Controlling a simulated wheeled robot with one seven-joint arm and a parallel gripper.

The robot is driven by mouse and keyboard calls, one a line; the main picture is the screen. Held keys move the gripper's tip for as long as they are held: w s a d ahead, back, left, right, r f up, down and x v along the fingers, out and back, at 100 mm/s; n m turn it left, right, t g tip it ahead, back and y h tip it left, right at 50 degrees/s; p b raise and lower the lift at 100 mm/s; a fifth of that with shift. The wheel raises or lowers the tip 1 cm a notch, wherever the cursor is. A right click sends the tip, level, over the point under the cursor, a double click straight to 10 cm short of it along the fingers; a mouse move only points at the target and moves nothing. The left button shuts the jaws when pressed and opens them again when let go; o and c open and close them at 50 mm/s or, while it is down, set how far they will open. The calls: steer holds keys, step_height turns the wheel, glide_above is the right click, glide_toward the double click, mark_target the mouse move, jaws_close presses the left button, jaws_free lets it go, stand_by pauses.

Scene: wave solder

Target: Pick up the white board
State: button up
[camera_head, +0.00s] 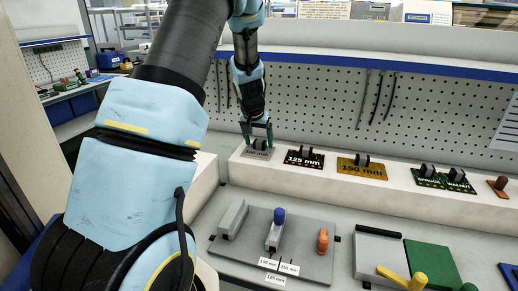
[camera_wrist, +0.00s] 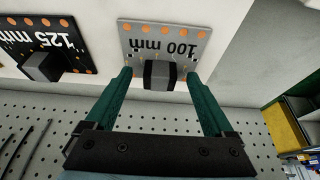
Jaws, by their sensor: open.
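The pale grey-white board (camera_head: 249,154), marked 100 mm, lies on the white ledge at the back. It also shows in the wrist view (camera_wrist: 138,36), with orange dots along its edge. A dark block handle (camera_wrist: 159,75) stands up from it. My gripper (camera_head: 258,138) is open over this board. In the wrist view its green fingertips (camera_wrist: 158,78) are on either side of the handle, with a gap on both sides. In the head view the fingers partly hide the board.
A pegboard wall (camera_head: 330,105) rises behind. A grey fixture plate (camera_head: 300,258) with a blue-topped knob stands in front.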

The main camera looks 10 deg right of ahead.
jaws_close()
stand_by(0.5)
